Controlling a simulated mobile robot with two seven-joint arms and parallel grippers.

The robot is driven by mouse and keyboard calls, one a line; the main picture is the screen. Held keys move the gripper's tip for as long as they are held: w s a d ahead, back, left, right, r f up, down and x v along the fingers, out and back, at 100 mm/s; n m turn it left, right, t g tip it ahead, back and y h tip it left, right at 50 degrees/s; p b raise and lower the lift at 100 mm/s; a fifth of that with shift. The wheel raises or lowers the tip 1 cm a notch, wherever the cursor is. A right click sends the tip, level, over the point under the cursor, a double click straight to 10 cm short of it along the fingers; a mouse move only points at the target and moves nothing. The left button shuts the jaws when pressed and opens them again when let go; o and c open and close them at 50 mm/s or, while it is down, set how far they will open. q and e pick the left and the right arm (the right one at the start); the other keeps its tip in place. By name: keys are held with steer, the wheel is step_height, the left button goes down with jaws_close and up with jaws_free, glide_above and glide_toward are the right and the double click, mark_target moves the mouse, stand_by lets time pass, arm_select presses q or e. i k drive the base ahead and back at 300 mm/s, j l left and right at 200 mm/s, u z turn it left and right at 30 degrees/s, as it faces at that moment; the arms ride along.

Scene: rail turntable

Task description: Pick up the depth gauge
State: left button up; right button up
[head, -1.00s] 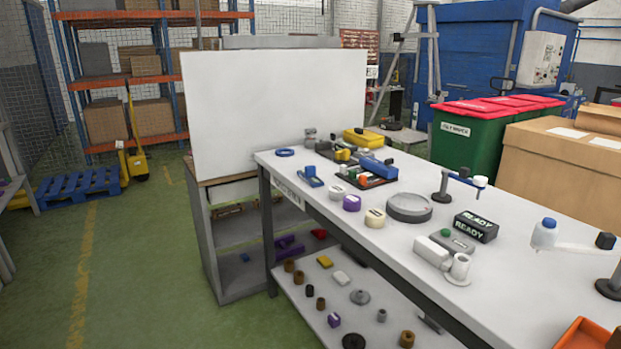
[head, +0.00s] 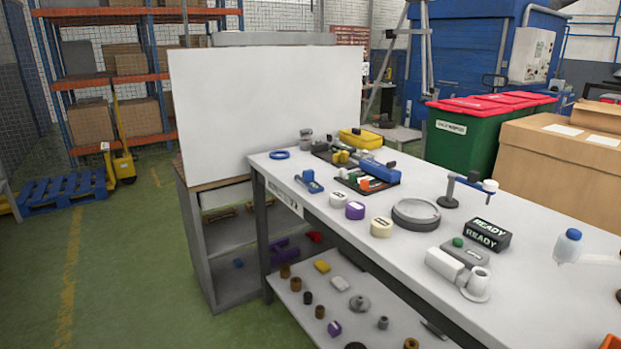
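No gripper of mine shows in the head view. I cannot tell for sure which thing is the depth gauge. A small blue piece with an upright part (head: 309,182) stands near the left edge of the white-topped bench (head: 365,268), apart from the other things. A larger blue piece (head: 380,170) lies on a dark tray (head: 357,186) with small orange and white parts. A round grey turntable (head: 416,214) sits around the middle of the bench, beside a cream roll-shaped piece (head: 381,227).
A READY box (head: 482,234), a white block (head: 444,264) and a white cup-like piece (head: 478,283) stand on the bench's near part. A lower shelf (head: 330,313) holds several small parts. Green floor (head: 130,270) is clear at left.

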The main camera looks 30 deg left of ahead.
mark_target(307, 180)
steer(key=i+j+z, duration=0.15)
steer(key=j, duration=0.4)
steer(key=i+j+z, duration=0.1)
steer(key=i+j, duration=0.15)
steer(key=j, duration=0.35)
steer(key=i+j+z, duration=0.15)
steer(key=j, duration=0.45)
steer(key=i+j+z, duration=0.15)
steer(key=j, duration=0.45)
steer(key=i+j+z, duration=0.1)
steer(key=j, duration=0.5)
steer(key=i+j+z, duration=0.15)
steer(key=j, duration=0.5)
steer(key=k, duration=0.05)
